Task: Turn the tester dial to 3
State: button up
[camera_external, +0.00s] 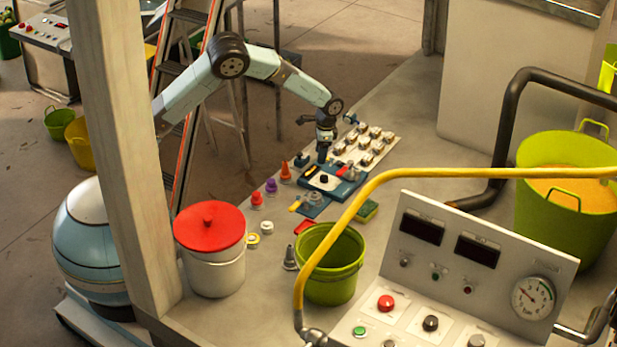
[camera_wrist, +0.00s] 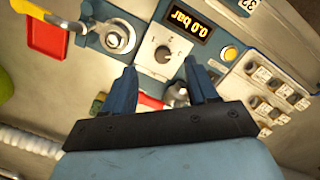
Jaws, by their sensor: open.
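The tester (camera_external: 347,186) is a blue unit on the bench below my gripper. It has a white plate with a dark round dial (camera_external: 324,179). My gripper (camera_external: 324,157) points down just above the tester, empty. In the wrist view its two fingers (camera_wrist: 160,73) are apart, with the dial between and beyond their tips; no contact shows.
A pale panel (camera_external: 383,147) with several small fittings lies behind the tester. A clamp fitting (camera_wrist: 117,39) and red tray (camera_wrist: 47,38) are beside the dial. A green bucket (camera_external: 333,285), yellow hose (camera_external: 400,174) and control console (camera_external: 470,245) stand in front. Coloured cones line the left.

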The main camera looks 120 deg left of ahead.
aim_at(325, 176)
notch_tip(325, 176, up, 4)
jog(key=w+n+y, duration=0.1)
jog(key=w+n, duration=0.1)
jog(key=n, duration=0.5)
jog(key=shift+t, duration=0.3)
jog(key=f, duration=0.9)
jog(key=s+a+f, duration=0.1)
jog(key=f, duration=0.4)
jog(key=shift+c, duration=0.4)
jog(key=c, duration=1)
jog(key=shift+o, duration=0.2)
jog(key=shift+w+n, duration=0.1)
jog(key=shift+n, duration=0.3)
